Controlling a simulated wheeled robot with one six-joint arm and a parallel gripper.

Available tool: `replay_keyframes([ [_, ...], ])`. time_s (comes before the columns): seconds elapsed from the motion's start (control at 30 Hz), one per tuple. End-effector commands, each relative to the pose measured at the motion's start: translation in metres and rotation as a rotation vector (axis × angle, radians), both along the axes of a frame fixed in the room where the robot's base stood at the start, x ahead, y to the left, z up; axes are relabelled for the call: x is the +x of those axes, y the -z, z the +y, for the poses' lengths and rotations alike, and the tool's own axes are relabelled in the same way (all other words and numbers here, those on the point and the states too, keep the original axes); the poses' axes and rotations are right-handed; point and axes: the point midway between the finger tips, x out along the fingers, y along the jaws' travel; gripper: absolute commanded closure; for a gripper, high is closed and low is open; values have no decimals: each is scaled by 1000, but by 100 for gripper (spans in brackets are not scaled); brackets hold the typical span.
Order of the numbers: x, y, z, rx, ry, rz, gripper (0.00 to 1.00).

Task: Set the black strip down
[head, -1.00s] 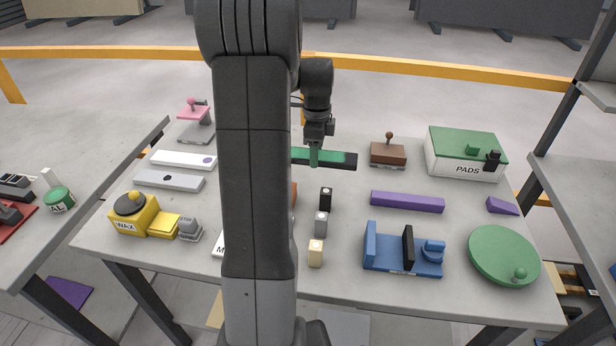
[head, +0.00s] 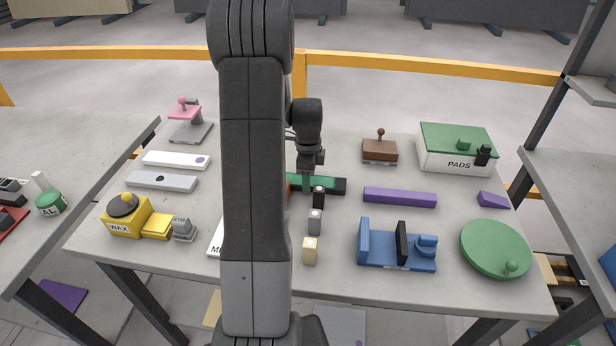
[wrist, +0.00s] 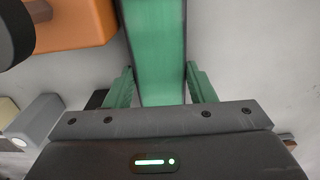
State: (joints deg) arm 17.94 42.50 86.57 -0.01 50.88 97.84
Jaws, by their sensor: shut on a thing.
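The black strip (head: 340,186) has a green upper face and a bare black right end. My gripper (head: 308,178) is shut across it, and its left part is hidden behind my arm in the head view. In the wrist view the green face of the strip (wrist: 158,45), with dark edges, runs away between my two green fingers (wrist: 165,88). The strip lies level just behind the small black block (head: 319,196). I cannot tell whether its underside touches the slab.
An orange block (wrist: 75,25) is close left of the strip in the wrist view. Grey (head: 315,221) and cream (head: 310,250) blocks stand in front. A purple bar (head: 399,197) lies to the right, with a brown block (head: 380,150) behind it. The slab behind the strip looks clear.

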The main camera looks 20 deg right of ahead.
Motion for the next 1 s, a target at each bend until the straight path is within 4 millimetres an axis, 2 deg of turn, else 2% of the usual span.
replay_keyframes([
  [0.13,0,3,0,0,0,-1,87],
  [0.17,0,4,0,0,0,0,48],
  [0.27,0,3,0,0,0,0,29],
  [0.53,0,2,0,0,0,0,29],
  [0.67,0,-5,0,-1,0,-2,29],
  [0.77,1,-19,0,-2,0,-4,29],
  [1.0,1,-72,0,-1,0,-5,29],
])
